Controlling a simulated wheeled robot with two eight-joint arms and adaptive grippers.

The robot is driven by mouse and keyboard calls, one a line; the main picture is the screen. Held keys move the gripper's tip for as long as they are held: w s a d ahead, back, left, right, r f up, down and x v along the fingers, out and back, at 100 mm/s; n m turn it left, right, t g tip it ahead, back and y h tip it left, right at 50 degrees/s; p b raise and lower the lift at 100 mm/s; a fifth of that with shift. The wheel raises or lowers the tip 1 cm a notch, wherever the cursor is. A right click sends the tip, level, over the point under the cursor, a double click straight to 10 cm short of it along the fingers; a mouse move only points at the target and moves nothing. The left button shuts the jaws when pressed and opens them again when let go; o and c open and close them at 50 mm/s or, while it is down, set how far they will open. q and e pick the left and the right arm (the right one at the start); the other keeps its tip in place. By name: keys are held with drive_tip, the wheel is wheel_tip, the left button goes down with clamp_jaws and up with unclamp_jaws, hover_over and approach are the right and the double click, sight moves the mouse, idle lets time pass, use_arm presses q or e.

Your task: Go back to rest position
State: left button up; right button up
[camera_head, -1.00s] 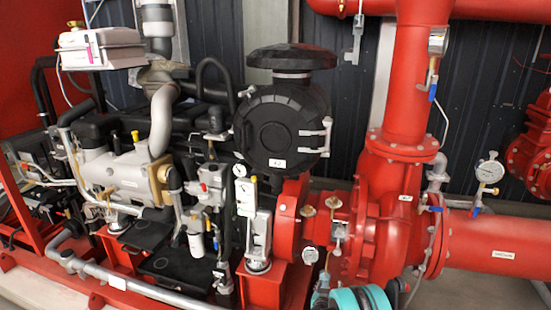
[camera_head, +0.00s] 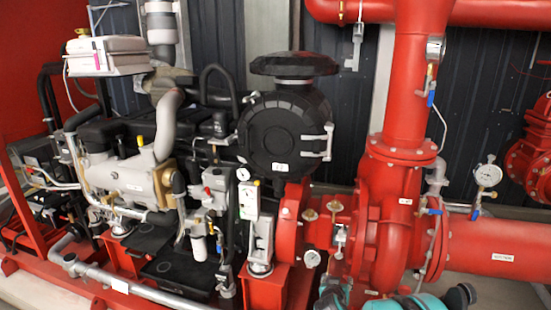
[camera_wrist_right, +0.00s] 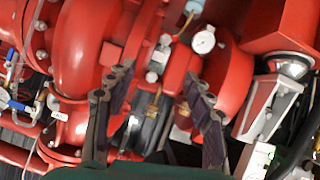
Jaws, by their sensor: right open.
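My right gripper (camera_wrist_right: 158,100) shows in the right wrist view. Its two dark fingers are spread apart with nothing between them. Behind them is the red pump casing (camera_wrist_right: 85,45), with a small white gauge (camera_wrist_right: 203,42) beyond the right finger. I cannot judge the exact distance, but no contact shows. In the head view, teal and dark parts of my arm show at the bottom edge, right of the middle, in front of the pump (camera_head: 388,215). No fingertips are visible there. My left gripper is in neither view.
The diesel engine (camera_head: 125,175) fills the left, with a black round air filter (camera_head: 284,130) at the middle. A vertical red pipe (camera_head: 415,90) and a horizontal red pipe (camera_head: 500,245) stand right. A pressure gauge (camera_head: 487,175) sticks up there. A grey pipe (camera_head: 120,283) runs along the lower left.

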drive_tip(key=s+r+g+y, duration=0.2)
drive_tip(key=s+r, duration=0.9)
drive_tip(key=s, duration=0.3)
drive_tip(key=s+a+n+g+y, duration=0.1)
drive_tip(key=s, duration=0.9)
drive_tip(key=s+a+n+g+y, duration=0.1)
drive_tip(key=s+a, duration=0.1)
drive_tip(key=s, duration=0.8)
drive_tip(key=shift+s+a, duration=0.15)
drive_tip(key=shift+a, duration=0.1)
drive_tip(key=shift+f, duration=0.1)
idle(0.6)
